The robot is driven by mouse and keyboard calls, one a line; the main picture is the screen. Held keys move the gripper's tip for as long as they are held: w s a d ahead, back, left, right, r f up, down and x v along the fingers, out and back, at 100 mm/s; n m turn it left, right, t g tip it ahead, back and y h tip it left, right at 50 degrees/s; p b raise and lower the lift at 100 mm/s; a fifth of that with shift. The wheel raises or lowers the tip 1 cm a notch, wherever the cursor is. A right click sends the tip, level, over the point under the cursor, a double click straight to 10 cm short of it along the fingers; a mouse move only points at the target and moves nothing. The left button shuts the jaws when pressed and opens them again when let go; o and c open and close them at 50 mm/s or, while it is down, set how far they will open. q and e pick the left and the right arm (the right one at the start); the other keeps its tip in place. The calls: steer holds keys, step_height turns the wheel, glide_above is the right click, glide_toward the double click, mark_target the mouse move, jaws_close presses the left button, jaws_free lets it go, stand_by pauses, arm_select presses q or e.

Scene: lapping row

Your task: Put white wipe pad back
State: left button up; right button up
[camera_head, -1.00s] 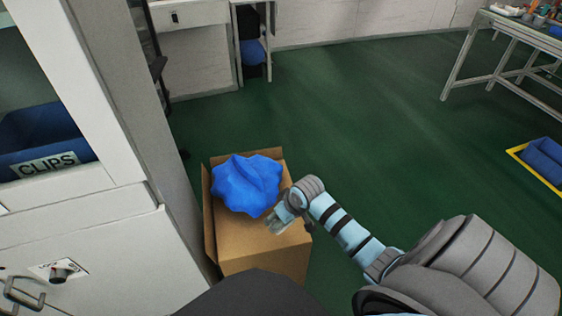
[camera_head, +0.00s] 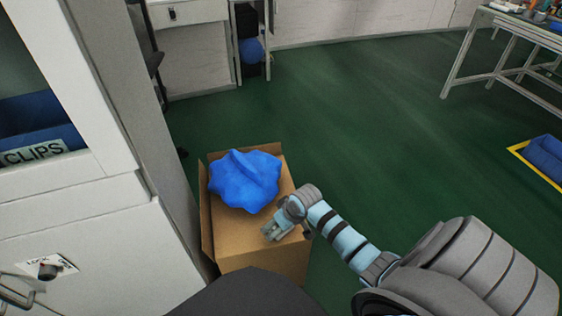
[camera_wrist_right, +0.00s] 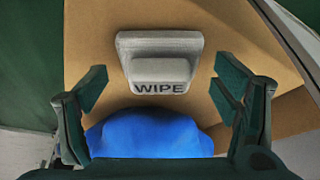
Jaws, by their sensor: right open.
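The white wipe pad (camera_wrist_right: 160,62) shows in the right wrist view, a pale block with a raised part lettered WIPE, on the brown cardboard surface. My right gripper (camera_wrist_right: 162,92) is open, its fingers spread to either side, with the pad ahead between them and not held. In the head view my right gripper (camera_head: 272,236) is over the near right part of the cardboard box (camera_head: 255,252), and the pad cannot be made out there. A blue crumpled bundle (camera_head: 245,180) lies on the box beside the gripper. My left gripper is not in view.
A white cabinet (camera_head: 90,225) with a blue CLIPS bin (camera_head: 40,125) stands close on the left. A metal workbench (camera_head: 500,50) is at the far right, with a blue bin (camera_head: 545,157) on the floor. The green floor between is clear.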

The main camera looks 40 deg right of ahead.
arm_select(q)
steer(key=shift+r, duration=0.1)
arm_select(e)
steer(key=shift+r, duration=0.1)
arm_select(q)
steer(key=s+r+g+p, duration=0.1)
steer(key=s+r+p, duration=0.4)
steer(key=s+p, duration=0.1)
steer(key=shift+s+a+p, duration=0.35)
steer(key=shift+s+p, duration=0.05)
steer(key=shift+p, duration=0.2)
arm_select(e)
steer(key=v, duration=1.2)
steer(key=s+d+f+m+g+h, duration=0.1)
steer(key=s+f, duration=0.3)
steer(key=f, duration=0.4)
steer(key=s+d+f+m, duration=0.1)
steer(key=s+f, duration=0.4)
steer(key=f, duration=0.3)
steer(key=s+a+f, duration=0.2)
steer(key=s+f, duration=0.2)
steer(key=s, duration=0.3)
steer(key=s+a+f+n+g, duration=0.1)
steer(key=s+f, duration=0.3)
steer(key=s, duration=0.4)
steer(key=s+a+f+n+g, duration=0.1)
steer(key=s+a+f, duration=0.2)
steer(key=s, duration=0.4)
steer(key=shift+s+f, duration=0.15)
steer(key=shift+f, duration=0.7)
